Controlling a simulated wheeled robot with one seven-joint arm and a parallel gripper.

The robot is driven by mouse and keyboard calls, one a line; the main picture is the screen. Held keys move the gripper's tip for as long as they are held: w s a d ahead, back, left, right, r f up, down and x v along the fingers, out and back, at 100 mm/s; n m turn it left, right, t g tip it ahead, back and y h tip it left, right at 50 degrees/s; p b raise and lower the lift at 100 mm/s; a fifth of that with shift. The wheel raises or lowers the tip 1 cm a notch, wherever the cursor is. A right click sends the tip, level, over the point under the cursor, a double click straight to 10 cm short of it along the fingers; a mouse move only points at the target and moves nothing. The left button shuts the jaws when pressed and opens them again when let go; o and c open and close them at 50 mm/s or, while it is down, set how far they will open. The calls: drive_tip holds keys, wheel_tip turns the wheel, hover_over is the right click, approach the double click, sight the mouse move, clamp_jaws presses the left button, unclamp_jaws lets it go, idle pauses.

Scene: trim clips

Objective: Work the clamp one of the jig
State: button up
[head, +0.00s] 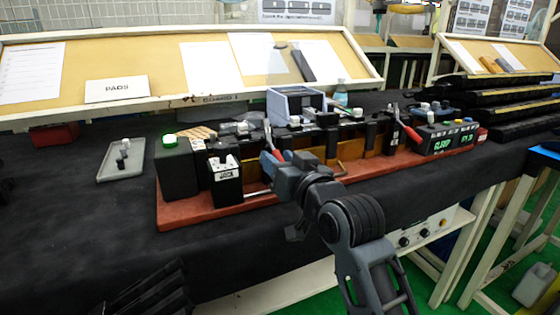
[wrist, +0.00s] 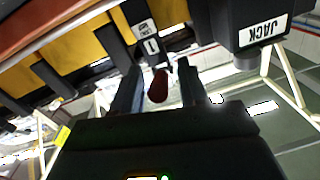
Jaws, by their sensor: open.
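The jig stands on a red-brown base (head: 190,214) on the black-covered table. In the wrist view, a label (wrist: 149,38) that appears to read clamp 1 shows upside down on a black block. A red clamp handle (wrist: 158,86) lies between the two fingers of my open gripper (wrist: 158,78), with gaps on both sides. In the head view, my gripper (head: 274,165) is at the jig's front left side and hides part of this clamp. A second clamp with a red handle (head: 411,133) stands towards the jig's right end.
A block labelled JACK (head: 226,184) stands left of my gripper and also shows close by in the wrist view (wrist: 262,28). A black box with a lit green button (head: 170,139) and a panel reading CLAMP (head: 441,145) flank the jig. A grey tray (head: 122,162) lies left.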

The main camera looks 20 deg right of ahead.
clamp_jaws()
idle(0.4)
drive_tip(key=shift+r, duration=0.15)
